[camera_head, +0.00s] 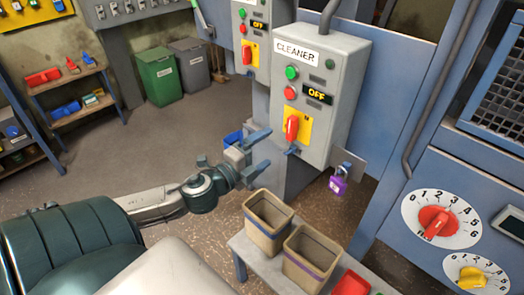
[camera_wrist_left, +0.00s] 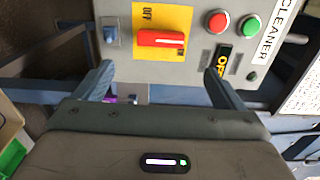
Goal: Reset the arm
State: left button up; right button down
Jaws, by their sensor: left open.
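My left gripper (camera_head: 264,150) is open and empty. It is in front of and to the left of the grey CLEANER control box (camera_head: 343,65), apart from it. In the left wrist view the two fingers (camera_wrist_left: 160,82) are spread, with the box's face beyond them. A red rotary handle (camera_head: 292,127) sits on a yellow plate on the box; the handle also shows in the left wrist view (camera_wrist_left: 160,38). The box's small display (camera_head: 317,95) reads OFF. My right gripper is not in view.
Two tan bins (camera_head: 268,222) (camera_head: 311,257) stand on a bench below my left gripper. A purple padlock (camera_head: 338,186) is at the box's lower right. A blue panel with a red dial (camera_head: 436,222) stands at right. Open floor lies at left, before green and grey containers (camera_head: 157,78).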

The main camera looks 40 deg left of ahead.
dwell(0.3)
pick_arm(q)
jog(key=a+f+n+g+y, duration=0.25)
jog(key=a+f, duration=0.35)
jog(key=f, duration=0.4)
jog(key=a+f+n+g+y, duration=0.2)
jog(key=a+f+n, duration=0.25)
jog(key=f, duration=0.55)
jog(key=s+a+f+n+g, duration=0.2)
jog(key=s+f, duration=0.2)
jog(key=f, duration=0.8)
jog(key=s+a+f+n+g, duration=0.2)
jog(key=s+f+g, duration=0.15)
jog(key=f, duration=0.85)
jog(key=s+d+f+n+g, duration=0.2)
jog(key=s+d+f, duration=0.2)
jog(key=s+f, duration=0.45)
jog(key=s+d+f+n+g, duration=0.2)
jog(key=s+d+f+n, duration=0.1)
jog(key=s+f, duration=0.55)
jog(key=s+d+f+n+g+h, duration=0.2)
jog(key=s+d+f, duration=0.7)
jog(key=s+d, duration=0.4)
jog(key=shift+s+f+n+g, duration=0.2)
jog(key=shift+s+n+g, duration=0.2)
jog(key=shift+s, duration=0.55)
